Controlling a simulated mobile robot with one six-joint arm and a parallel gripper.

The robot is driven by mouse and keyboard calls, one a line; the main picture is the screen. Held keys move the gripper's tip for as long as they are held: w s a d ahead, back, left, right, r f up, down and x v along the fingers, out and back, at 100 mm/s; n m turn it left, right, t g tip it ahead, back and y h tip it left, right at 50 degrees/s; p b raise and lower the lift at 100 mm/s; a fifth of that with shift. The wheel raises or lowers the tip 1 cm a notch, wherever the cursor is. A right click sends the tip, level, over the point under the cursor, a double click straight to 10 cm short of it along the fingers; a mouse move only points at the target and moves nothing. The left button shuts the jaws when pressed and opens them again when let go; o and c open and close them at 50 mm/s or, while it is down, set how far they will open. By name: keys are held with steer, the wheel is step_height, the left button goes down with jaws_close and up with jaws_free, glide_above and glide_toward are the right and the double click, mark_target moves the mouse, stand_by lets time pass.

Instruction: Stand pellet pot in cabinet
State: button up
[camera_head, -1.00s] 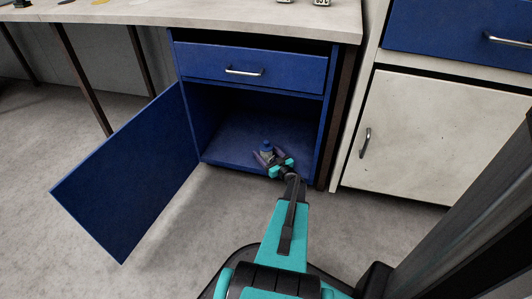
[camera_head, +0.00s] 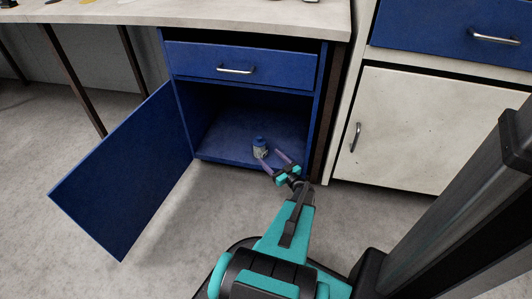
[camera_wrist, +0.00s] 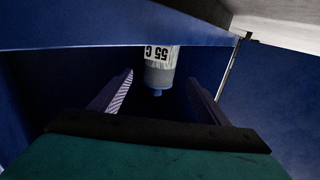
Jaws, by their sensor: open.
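The pellet pot (camera_head: 260,149), a small grey container with a blue lid and a label, stands upright on the floor of the blue cabinet (camera_head: 225,151), near its front. My gripper (camera_head: 270,161) is open just in front of the pot and to its right, with its fingers pointing toward it. In the wrist view the pot (camera_wrist: 160,68) appears upside down beyond the two spread fingers (camera_wrist: 160,95), apart from them. The cabinet door (camera_head: 125,175) is swung open to the left.
A shut blue drawer (camera_head: 240,66) with a metal handle is above the compartment. A white cabinet (camera_head: 430,130) with a shut door stands to the right. The worktop (camera_head: 200,20) is above. Grey floor (camera_head: 175,235) is clear in front.

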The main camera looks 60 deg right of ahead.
steer(key=shift+v, duration=0.9)
